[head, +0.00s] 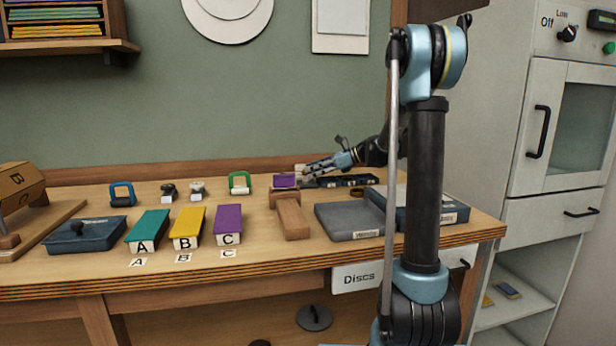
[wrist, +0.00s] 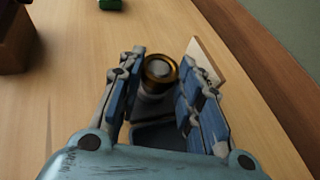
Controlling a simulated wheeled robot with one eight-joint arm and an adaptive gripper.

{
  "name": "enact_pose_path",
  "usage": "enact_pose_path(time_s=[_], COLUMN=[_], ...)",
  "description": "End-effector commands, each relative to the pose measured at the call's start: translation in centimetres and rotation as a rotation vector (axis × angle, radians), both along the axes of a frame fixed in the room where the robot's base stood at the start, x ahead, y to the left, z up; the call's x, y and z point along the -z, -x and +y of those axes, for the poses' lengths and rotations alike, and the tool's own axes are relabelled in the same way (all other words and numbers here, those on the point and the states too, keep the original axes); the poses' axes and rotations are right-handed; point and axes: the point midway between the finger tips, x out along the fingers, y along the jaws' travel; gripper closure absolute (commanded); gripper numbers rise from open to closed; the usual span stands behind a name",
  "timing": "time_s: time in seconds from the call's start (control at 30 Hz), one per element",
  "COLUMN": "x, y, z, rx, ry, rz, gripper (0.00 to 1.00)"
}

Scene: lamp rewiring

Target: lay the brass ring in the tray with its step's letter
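My gripper (head: 308,171) is low over the back of the bench. Its two blue fingers are apart in the wrist view (wrist: 160,82). A brass-coloured ring (wrist: 160,69) shows between and beyond the fingertips, around a grey round piece, with space on both sides. I cannot tell whether it is loose or seated on that piece. In the head view it is not clear behind my gripper. Teal block A (head: 148,231), yellow block B (head: 188,228) and purple block C (head: 228,225) stand in a row, with matching letter labels on the bench in front.
A dark compartmented tray (head: 358,180) lies right of my gripper. A pale card (wrist: 207,62) and the wall are close behind.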

Motion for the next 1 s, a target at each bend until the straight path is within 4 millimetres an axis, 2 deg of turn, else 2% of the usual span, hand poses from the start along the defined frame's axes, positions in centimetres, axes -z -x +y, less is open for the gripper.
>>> enact_pose_path(time_s=[0.33, 0.47, 1.0], x=[-0.1, -0.8, -8.8], y=[-0.1, -0.1, 0.0], z=[0.0, 0.0, 0.1], rx=[0.001, 0.001, 0.0], ry=[0.0, 0.0, 0.0], rz=[0.0, 0.0, -0.001], gripper=[0.87, 0.87, 0.87])
